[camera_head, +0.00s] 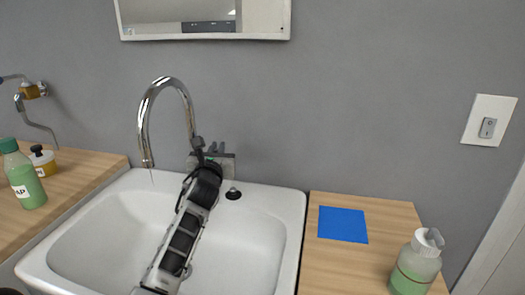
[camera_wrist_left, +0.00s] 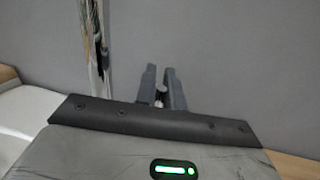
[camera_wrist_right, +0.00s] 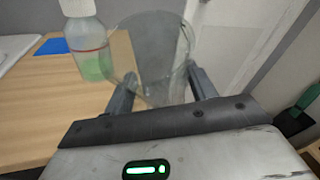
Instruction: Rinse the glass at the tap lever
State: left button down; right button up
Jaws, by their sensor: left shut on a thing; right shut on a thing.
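The chrome tap spout (camera_head: 168,82) arches over the white sink (camera_head: 265,240), with a thin pale line below its mouth; I cannot tell whether it is water. My left gripper (camera_head: 207,147) is at the tap's base by the wall. In the left wrist view its fingers (camera_wrist_left: 162,88) are shut on a small metal piece, the tap lever (camera_wrist_left: 160,96), mostly hidden. The clear glass (camera_wrist_right: 152,48) shows only in the right wrist view, tilted. My right gripper (camera_wrist_right: 161,90) is shut on it, one finger each side, above the right counter.
A blue square (camera_head: 343,224) and a clear bottle of green liquid (camera_head: 414,264) are on the right wooden counter (camera_head: 390,210). A green bottle (camera_head: 24,178) and a yellow one (camera_head: 43,161) stand on the left counter. A light switch (camera_head: 488,127) is on the wall.

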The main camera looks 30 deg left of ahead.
pick_arm(q)
jog(key=shift+s+d+t+b, duration=0.1)
jog(key=shift+s+t+b, duration=0.2)
jog(key=shift+s+b, duration=0.05)
jog(key=c, duration=1.5)
grip_release()
jog(key=v, duration=1.2)
jog(key=shift+f, duration=0.1)
